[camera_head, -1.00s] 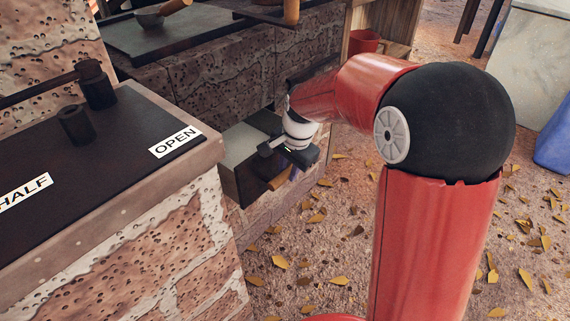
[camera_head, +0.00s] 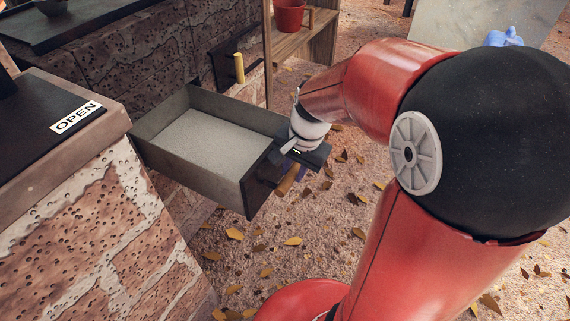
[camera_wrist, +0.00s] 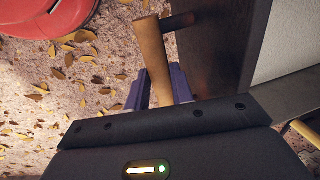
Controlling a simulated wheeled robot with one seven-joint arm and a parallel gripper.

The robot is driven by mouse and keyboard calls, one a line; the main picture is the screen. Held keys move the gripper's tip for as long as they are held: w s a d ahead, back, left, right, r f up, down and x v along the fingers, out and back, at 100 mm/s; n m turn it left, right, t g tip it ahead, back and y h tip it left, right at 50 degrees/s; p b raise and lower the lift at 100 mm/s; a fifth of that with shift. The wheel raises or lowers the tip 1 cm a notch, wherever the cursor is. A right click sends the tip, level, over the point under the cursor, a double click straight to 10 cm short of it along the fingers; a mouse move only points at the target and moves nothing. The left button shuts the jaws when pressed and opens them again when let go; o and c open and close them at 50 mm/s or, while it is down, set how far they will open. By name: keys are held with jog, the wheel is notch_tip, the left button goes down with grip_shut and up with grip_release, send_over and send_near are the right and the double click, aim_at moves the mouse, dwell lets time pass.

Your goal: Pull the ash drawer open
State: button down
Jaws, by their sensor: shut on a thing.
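The ash drawer (camera_head: 207,146) is a grey metal box slid well out of the brick stove, with pale grey ash lying in it. Its dark front panel faces my arm. A wooden handle (camera_wrist: 154,62) stands off that panel on a dark post; its end also shows below my wrist in the head view (camera_head: 287,181). My gripper (camera_wrist: 160,90) is shut on the wooden handle, with a purple finger on each side of it. In the head view my wrist hides part of the front panel and most of the handle.
A dark panel with a yellow handle (camera_head: 239,68) is behind the drawer. A wooden shelf (camera_head: 305,38) holds a red pot (camera_head: 290,15). Leaf-strewn ground in front is free.

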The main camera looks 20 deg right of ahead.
jog(key=c, duration=1.2)
grip_release()
jog(key=shift+c, duration=0.2)
jog(key=shift+r, duration=0.1)
notch_tip(320, 180, up, 8)
jog(key=s+d+p, duration=0.1)
jog(key=shift+f+p, duration=0.25)
jog(key=shift+p, duration=0.05)
jog(key=s+r+n+t+p, duration=0.2)
jog(key=s+r+n, duration=0.2)
jog(key=s, duration=0.2)
jog(key=s+a+r+n+t+h+p, duration=0.1)
jog(key=s+r+n+t+p, duration=0.1)
jog(key=s+n, duration=0.3)
jog(key=shift+s+a+r+h, duration=0.2)
jog(key=shift+s+r+h, duration=0.1)
jog(key=shift+s+r, duration=0.5)
